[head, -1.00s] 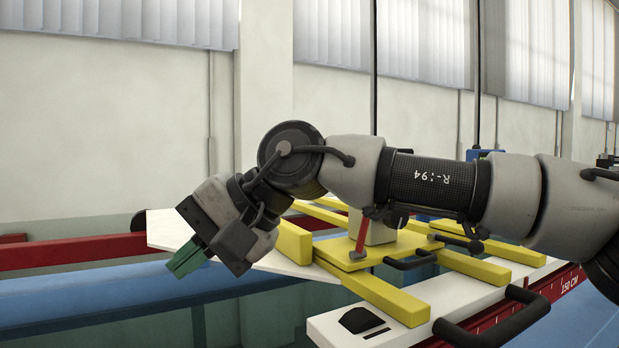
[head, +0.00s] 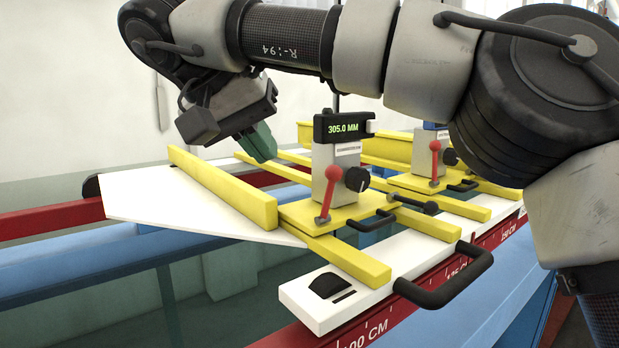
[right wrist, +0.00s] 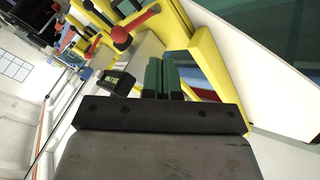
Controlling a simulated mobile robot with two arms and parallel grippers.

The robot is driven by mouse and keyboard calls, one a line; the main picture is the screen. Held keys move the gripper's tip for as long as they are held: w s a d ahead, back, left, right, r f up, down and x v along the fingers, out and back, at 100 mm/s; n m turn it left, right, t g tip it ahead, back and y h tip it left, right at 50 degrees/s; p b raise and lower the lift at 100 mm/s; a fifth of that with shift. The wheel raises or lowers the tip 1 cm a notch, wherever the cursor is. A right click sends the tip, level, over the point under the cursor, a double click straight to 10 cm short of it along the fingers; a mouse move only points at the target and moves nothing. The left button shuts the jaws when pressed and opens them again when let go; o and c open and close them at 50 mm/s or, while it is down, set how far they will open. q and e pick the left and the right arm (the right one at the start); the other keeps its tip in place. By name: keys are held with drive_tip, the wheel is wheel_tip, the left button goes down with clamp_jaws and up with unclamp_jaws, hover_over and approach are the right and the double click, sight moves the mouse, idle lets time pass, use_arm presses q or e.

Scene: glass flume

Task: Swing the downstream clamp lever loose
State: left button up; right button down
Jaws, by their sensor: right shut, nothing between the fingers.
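Two gauge posts stand on yellow plates on the carriage. The nearer post (head: 325,155) has a display reading 305.0 MM and a small label that I cannot read for certain. Its red-balled clamp lever (head: 328,195) stands nearly upright, leaning slightly, beside a black knob. It also shows in the right wrist view (right wrist: 136,24). A similar red lever (head: 434,165) is on the farther post. My right gripper (head: 262,142), with green fingers, is shut and empty, left of and behind the nearer post, apart from both levers. My left gripper is not in view.
Yellow rails (head: 222,187) and a white board (head: 165,212) lie left of the nearer post. Black handles (head: 450,278) stick out at the front of the carriage. A red scale rail (head: 370,328) runs below. My right arm crosses above the posts.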

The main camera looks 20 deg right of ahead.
sight(330, 197)
drive_tip(key=d+f+p, duration=0.1)
drive_tip(key=d+f, duration=0.3)
drive_tip(key=d, duration=0.3)
drive_tip(key=shift+w+f, duration=0.15)
drive_tip(key=shift+f, duration=0.2)
drive_tip(key=shift+w+a, duration=0.15)
drive_tip(key=shift+a, duration=0.05)
